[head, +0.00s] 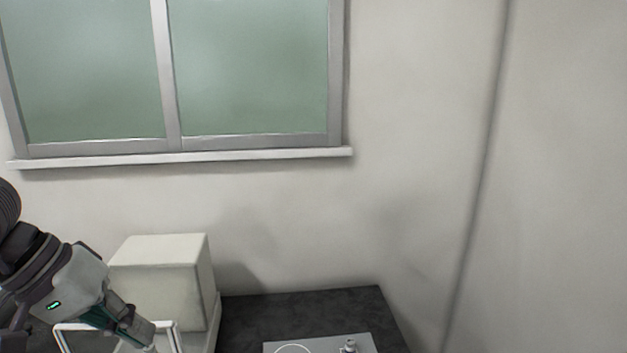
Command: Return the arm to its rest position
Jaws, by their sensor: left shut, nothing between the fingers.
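My left arm comes in at the lower left, with my left gripper (142,335) pointing down and to the right. The gripper is shut with nothing held. Its fingertips are near the bottom edge of the head view, beside a white frame (172,328) and in front of a pale box (165,285). I cannot tell whether the fingers touch the frame. My right gripper is not in the head view.
The dark table (300,307) stands in the corner against the walls. A grey plate (325,346) with a small metal piece (349,346) on it is cut off at the bottom. A window (175,75) with a white sill (185,158) is above. The air to the right is clear.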

